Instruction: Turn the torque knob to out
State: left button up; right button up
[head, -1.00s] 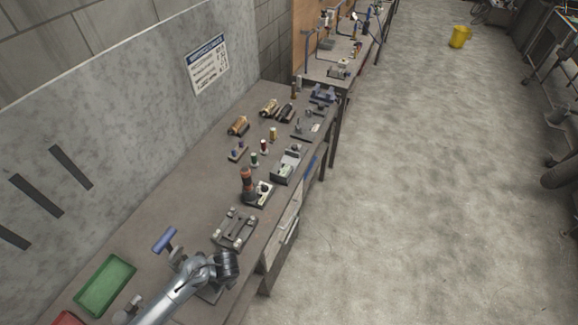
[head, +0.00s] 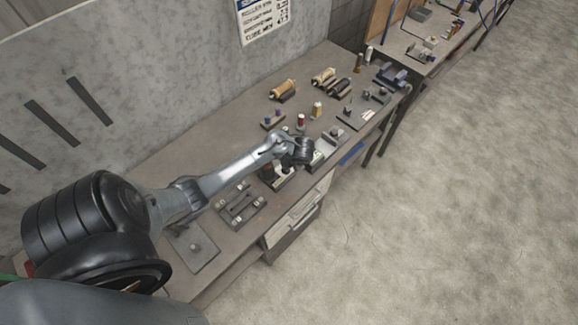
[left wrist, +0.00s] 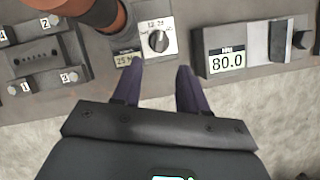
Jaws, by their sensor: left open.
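The dark round knob (left wrist: 159,41) sits on a white dial plate in the left wrist view, with a light pointer mark on it. The plate's small print cannot be read for sure. A small display (left wrist: 126,60) reading about 25 stands just left of it. My left gripper (left wrist: 162,70) is open and empty, its two dark purple fingers pointing at the plate, one to each side below the knob and apart from it. In the head view my left wrist (head: 297,150) hangs over this station and hides the knob. My right gripper is not in view.
An orange and black tool (left wrist: 112,14) stands close at upper left of the knob. Spools and other devices line the workbench (head: 222,140).

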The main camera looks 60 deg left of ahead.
pick_arm(q)
jog(key=b+x, duration=0.2)
jog(key=x, duration=0.8)
jog(key=shift+a+r, duration=0.1)
grip_shut()
